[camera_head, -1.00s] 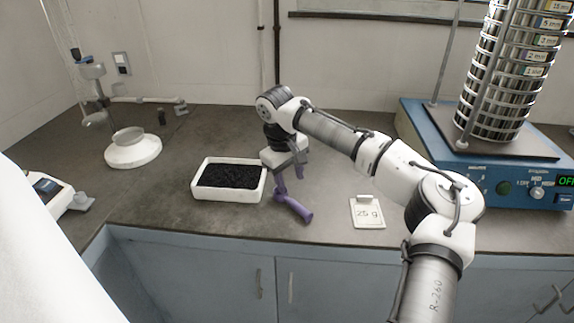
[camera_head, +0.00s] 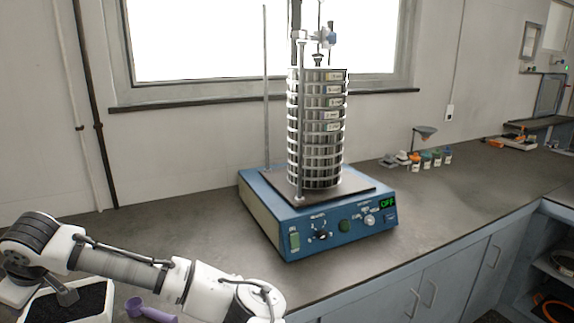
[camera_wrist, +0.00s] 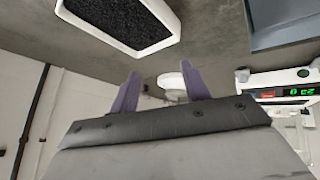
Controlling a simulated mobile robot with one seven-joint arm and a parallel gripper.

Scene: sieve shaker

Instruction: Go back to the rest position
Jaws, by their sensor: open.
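My gripper shows in the wrist view (camera_wrist: 160,80), its two purple fingers spread apart with nothing between them. The tray of black granules also shows at the top of the wrist view (camera_wrist: 147,48).
A blue sieve shaker (camera_head: 300,222) with a tall sieve stack (camera_head: 317,130) stands mid-bench, its display reading OFF. Several small colored jars (camera_head: 427,160) stand at the back right. A balance (camera_wrist: 280,85) and a white round base (camera_wrist: 172,81) show in the wrist view.

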